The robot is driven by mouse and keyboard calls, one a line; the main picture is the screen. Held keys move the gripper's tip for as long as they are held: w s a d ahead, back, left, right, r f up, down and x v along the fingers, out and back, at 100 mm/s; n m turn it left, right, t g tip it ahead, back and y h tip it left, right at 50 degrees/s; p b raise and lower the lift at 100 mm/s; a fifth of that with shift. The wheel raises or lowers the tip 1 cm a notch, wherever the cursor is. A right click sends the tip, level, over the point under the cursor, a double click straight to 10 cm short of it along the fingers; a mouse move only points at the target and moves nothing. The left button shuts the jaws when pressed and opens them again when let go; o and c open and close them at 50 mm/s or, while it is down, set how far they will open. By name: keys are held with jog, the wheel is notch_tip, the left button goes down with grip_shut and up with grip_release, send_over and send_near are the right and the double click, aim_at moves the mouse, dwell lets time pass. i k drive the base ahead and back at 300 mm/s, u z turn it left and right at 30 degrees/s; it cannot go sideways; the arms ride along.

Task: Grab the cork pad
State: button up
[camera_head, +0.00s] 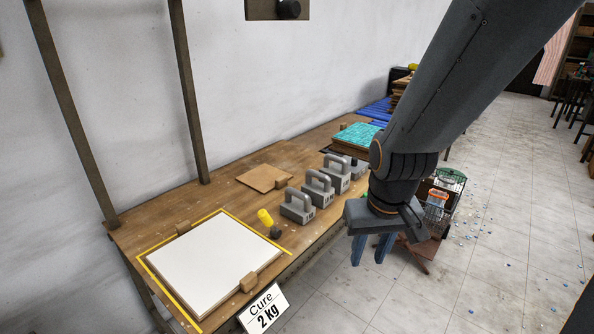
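A thin tan square pad (262,178), which looks like the cork pad, lies flat on the wooden bench near the wall. A small wooden block (283,182) sits at its right edge. My gripper (371,252) hangs off the front edge of the bench, to the right of the pad and well apart from it. Its two bluish fingers point down with a gap between them, and nothing shows between them. My arm hides part of the bench's far end.
Several grey handled weights (318,188) stand between the pad and the bench's front edge. A white board (213,262) lies inside a yellow outline, beside a yellow-handled tool (266,218). A "Cure 2 kg" sign (263,309) hangs in front. A teal-topped stack (357,137) stands farther back.

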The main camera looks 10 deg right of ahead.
aim_at(264, 178)
jog(key=z, duration=0.55)
jog(key=i, duration=1.6)
jog(key=u, duration=0.45)
jog(key=i, duration=0.45)
jog(key=u, duration=0.35)
